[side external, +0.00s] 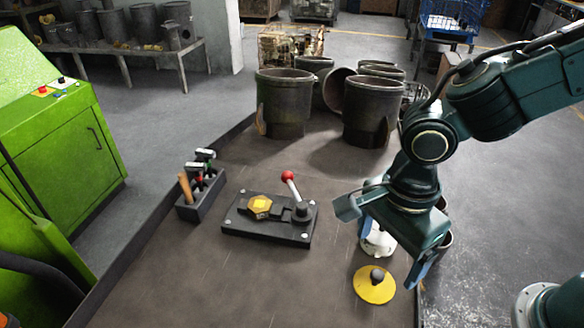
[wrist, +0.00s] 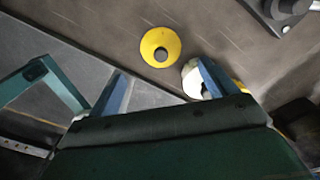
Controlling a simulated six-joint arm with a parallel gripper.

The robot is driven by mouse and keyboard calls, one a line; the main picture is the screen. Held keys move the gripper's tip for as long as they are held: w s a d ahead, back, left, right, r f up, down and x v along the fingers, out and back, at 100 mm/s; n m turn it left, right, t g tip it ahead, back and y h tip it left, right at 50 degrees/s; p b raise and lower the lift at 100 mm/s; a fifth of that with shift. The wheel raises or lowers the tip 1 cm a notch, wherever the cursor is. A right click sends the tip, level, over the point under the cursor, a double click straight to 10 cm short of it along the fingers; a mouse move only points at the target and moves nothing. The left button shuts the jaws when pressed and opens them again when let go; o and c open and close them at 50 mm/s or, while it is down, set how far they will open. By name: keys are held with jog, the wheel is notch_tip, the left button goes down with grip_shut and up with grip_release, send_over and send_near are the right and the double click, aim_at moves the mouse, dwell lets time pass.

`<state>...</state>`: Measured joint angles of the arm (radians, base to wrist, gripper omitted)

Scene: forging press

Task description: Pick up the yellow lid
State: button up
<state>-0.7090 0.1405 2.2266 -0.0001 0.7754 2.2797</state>
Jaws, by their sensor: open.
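The yellow lid (side external: 371,292) is a flat round disc with a dark knob in its middle. It lies on the brown bench top near the front right edge. In the wrist view the lid (wrist: 149,41) lies beyond the fingertips, roughly centred between them. My gripper (side external: 391,250) is open and empty, above and a little behind the lid in the side view. Its two blue fingers also show in the wrist view (wrist: 161,69). They are apart from the lid.
A white round object (side external: 378,246) stands close behind the lid, partly hidden by my gripper. A black fixture (side external: 238,222) with a red-knobbed lever is to the left. Large dark pots (side external: 287,100) stand at the back. The bench left of the lid is clear.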

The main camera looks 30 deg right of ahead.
aim_at(378, 274)
jog(key=shift+f, duration=1.1)
jog(key=shift+f, duration=2.6)
jog(key=c, duration=1)
